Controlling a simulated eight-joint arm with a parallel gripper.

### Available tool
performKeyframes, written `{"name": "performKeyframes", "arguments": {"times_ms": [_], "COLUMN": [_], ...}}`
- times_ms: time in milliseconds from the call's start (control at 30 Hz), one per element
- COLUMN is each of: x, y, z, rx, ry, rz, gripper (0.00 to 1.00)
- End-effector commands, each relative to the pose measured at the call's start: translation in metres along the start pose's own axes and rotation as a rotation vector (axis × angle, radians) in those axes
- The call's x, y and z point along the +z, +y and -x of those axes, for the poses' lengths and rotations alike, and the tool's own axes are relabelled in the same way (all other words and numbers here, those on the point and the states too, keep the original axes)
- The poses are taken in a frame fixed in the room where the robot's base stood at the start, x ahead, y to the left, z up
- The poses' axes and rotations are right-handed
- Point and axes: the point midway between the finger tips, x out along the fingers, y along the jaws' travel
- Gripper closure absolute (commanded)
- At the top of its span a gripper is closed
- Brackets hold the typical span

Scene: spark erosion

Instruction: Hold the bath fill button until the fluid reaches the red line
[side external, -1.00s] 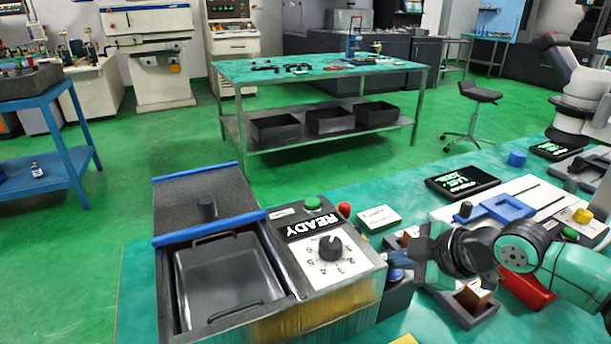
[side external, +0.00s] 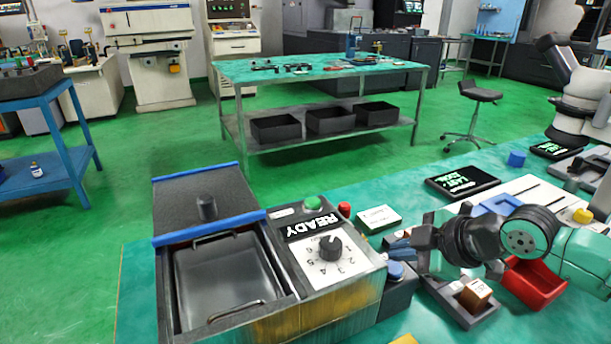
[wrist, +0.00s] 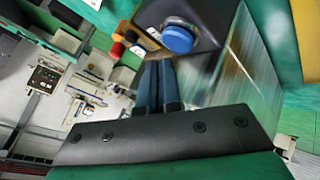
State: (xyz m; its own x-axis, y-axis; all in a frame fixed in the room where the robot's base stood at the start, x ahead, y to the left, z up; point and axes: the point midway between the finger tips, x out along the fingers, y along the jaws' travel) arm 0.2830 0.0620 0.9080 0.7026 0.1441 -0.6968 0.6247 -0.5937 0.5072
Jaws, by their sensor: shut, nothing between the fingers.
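A blue round button (side external: 397,270) sits on a dark box beside the bath unit; it also shows in the wrist view (wrist: 178,38). I cannot read a label on it. My gripper (side external: 399,246) is shut and empty, just above and behind the button in the side view. In the wrist view its fingertips (wrist: 157,64) lie just below the button, apart from it in the picture. The bath (side external: 228,275) is an open dark tank with a grey tray inside. I cannot make out a fluid level or a red line.
The control panel has a dial (side external: 330,248), a READY display (side external: 312,227), a green button (side external: 312,203) and a red button (side external: 344,210). A red bin (side external: 536,284) and an orange-brown block (side external: 475,294) in a grey holder lie below my arm.

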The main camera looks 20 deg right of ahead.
Motion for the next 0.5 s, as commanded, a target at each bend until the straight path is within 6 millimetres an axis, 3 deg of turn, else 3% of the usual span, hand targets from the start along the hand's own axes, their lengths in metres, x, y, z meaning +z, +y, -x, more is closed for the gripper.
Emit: {"name": "performKeyframes", "arguments": {"times_ms": [500], "x": [-0.022], "y": [0.022], "z": [0.030], "rx": [0.000], "ry": [0.000], "rz": [0.000], "gripper": [1.00]}}
